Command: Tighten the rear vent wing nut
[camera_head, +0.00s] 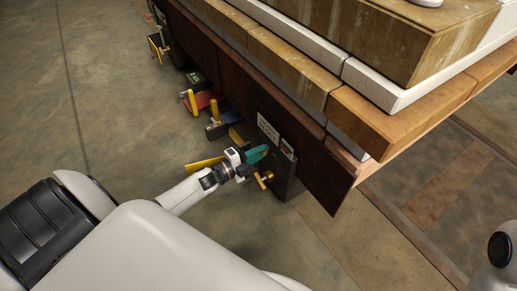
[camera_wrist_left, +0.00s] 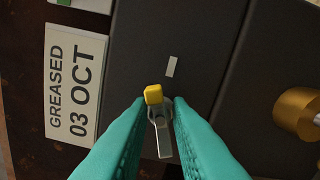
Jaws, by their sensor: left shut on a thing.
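My left gripper (camera_head: 259,153), with teal fingers, reaches the dark panel box (camera_head: 285,165) under the stacked beams. In the left wrist view, its fingertips (camera_wrist_left: 160,108) close on a small wing nut (camera_wrist_left: 163,138). One wing of the nut has a yellow tip (camera_wrist_left: 153,94); the other is bare grey metal and points down in the picture between the fingers. A short pale mark (camera_wrist_left: 171,67) is on the dark face above the nut. In the head view the nut is hidden by the fingers. My right gripper is not in view.
A brass knob (camera_wrist_left: 301,112) sticks out right of the fingers; it also shows in the head view (camera_head: 265,178). A "GREASED 03 OCT" label (camera_wrist_left: 75,83) is at left. Red (camera_head: 203,101) and yellow parts stick out farther along the side. The floor at left is clear.

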